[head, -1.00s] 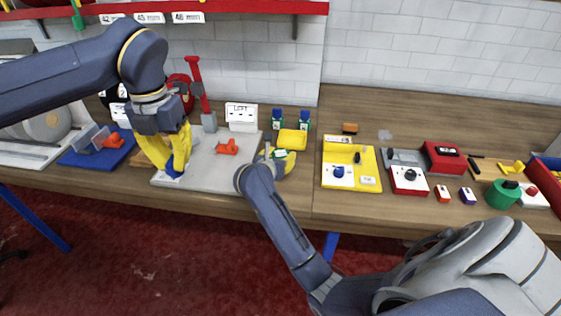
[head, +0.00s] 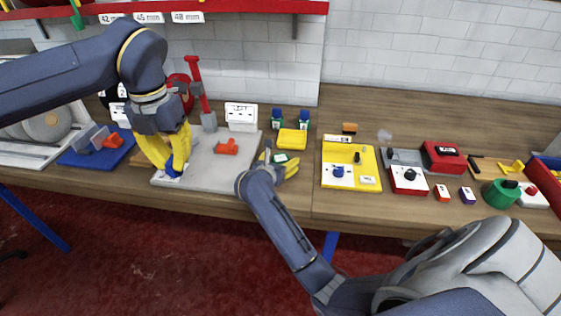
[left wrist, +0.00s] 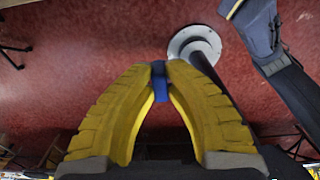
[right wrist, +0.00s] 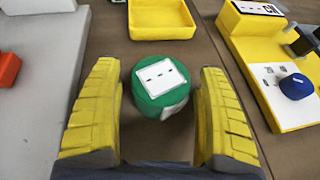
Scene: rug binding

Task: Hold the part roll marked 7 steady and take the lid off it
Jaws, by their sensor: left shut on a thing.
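My left gripper (head: 175,168) is shut on a small blue thing (left wrist: 160,82), above the left part of the grey board. My right gripper (right wrist: 158,115) is open, with a green round container (right wrist: 158,98) between its fingers; gaps show on both sides. A white label lies on the container's top and another patch is on its side; I cannot read a 7. In the head view the green container (head: 281,158) is partly hidden by my right gripper. Two green containers with blue tops (head: 277,118) (head: 303,119) stand at the back. I cannot tell which is marked 7.
A yellow tray (head: 292,139) sits just behind the green container. A yellow fixture (head: 368,165) is to the right. Bare wood shows between the tray and this fixture.

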